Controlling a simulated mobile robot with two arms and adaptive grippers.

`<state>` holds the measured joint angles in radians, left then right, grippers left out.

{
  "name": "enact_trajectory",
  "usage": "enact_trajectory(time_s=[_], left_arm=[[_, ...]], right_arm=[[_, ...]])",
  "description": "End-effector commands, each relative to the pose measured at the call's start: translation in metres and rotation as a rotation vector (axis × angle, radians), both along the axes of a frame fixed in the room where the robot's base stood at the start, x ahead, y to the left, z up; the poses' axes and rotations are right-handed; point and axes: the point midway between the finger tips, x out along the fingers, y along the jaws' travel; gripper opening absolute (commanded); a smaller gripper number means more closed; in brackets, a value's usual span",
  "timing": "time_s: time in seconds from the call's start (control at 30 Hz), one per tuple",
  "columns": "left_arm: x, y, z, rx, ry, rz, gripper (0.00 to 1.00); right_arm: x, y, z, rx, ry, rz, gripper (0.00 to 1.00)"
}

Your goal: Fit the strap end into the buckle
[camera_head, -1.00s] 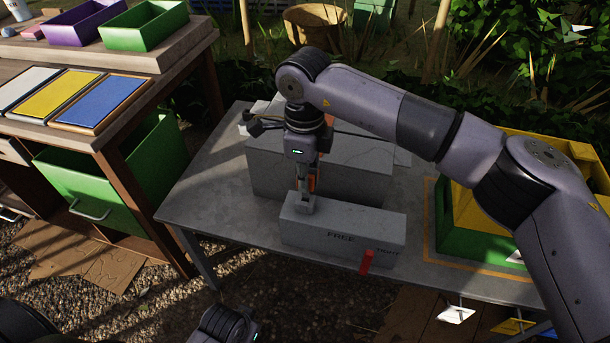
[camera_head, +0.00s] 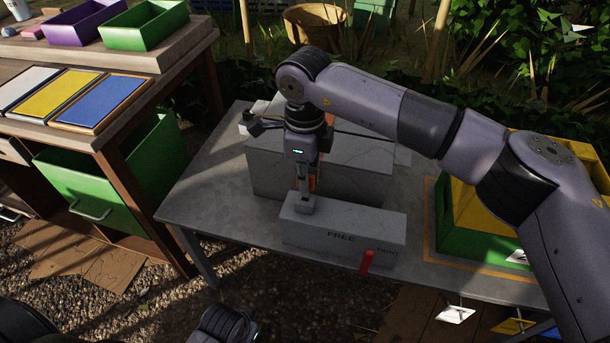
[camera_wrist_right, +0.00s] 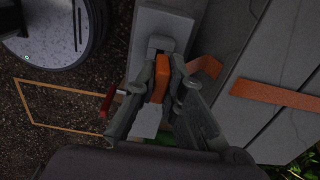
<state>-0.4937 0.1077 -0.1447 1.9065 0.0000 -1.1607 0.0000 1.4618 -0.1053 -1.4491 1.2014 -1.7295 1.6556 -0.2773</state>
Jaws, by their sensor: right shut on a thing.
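My right gripper (camera_head: 307,190) points down over the grey block marked "FREE" (camera_head: 365,227) on the table. In the right wrist view my right gripper (camera_wrist_right: 163,88) is shut on the orange strap end (camera_wrist_right: 160,70). A small grey buckle (camera_wrist_right: 161,44) is just beyond the strap end, on the block's top. It shows in the head view as a grey piece (camera_head: 305,207) under the fingers. Whether the strap end is inside the buckle or only against it, I cannot tell. My left gripper (camera_head: 228,326) is only partly in view at the bottom edge; its fingers are hidden.
A larger grey block (camera_head: 350,150) stands behind, with an orange strap (camera_wrist_right: 272,95) across it. A red lever (camera_head: 366,262) sticks out at the front block's face. A green and yellow crate (camera_head: 470,243) stands right. The table's left front (camera_head: 215,215) is clear.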

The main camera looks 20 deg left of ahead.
Motion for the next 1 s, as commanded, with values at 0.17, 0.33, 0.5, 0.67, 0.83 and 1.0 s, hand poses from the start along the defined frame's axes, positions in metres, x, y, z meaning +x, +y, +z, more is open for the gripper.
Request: enact_trajectory(time_s=[0.17,0.33,0.5,0.67,0.83,1.0], left_arm=[[0.000,0.000,0.000,0.000,0.000,0.000,0.00],[0.000,0.000,0.000,0.000,0.000,0.000,0.00],[0.000,0.000,0.000,0.000,0.000,0.000,0.00],[0.000,0.000,0.000,0.000,0.000,0.000,0.00],[0.000,0.000,0.000,0.000,0.000,0.000,0.00],[0.000,0.000,0.000,0.000,0.000,0.000,0.00]], right_arm=[[0.000,0.000,-0.001,0.000,0.000,0.000,0.00],[0.000,0.000,-0.005,-0.001,0.001,0.000,0.00],[0.000,0.000,-0.010,-0.001,0.000,0.000,0.00],[0.000,0.000,-0.014,0.000,0.000,0.000,0.00],[0.000,0.000,-0.018,0.000,0.001,0.000,0.00],[0.000,0.000,-0.022,-0.001,0.001,0.000,0.00]])
